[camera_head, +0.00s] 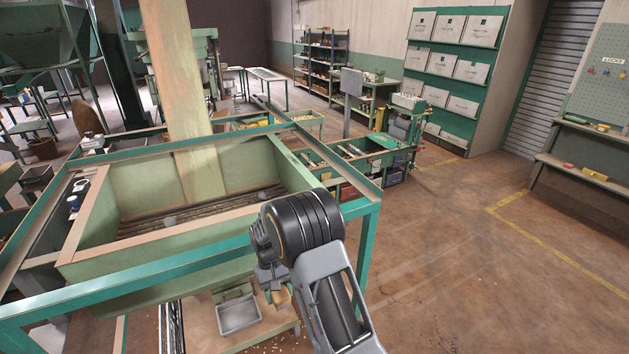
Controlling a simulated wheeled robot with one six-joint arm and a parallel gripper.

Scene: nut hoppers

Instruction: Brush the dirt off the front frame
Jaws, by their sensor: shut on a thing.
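The front frame is the long teal rail (180,270) across the near side of the green hopper. No distinct dirt can be made out on it at this size. My gripper (278,290) is low in the middle, just below the right part of this rail in the picture, mostly hidden by my dark wrist joint.
The open hopper (88,222) has slats in its bottom and a wide pale chute (180,90) coming down into it. A grey tray (239,316) stands on a lower shelf beneath. The floor (450,270) to the right is clear.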

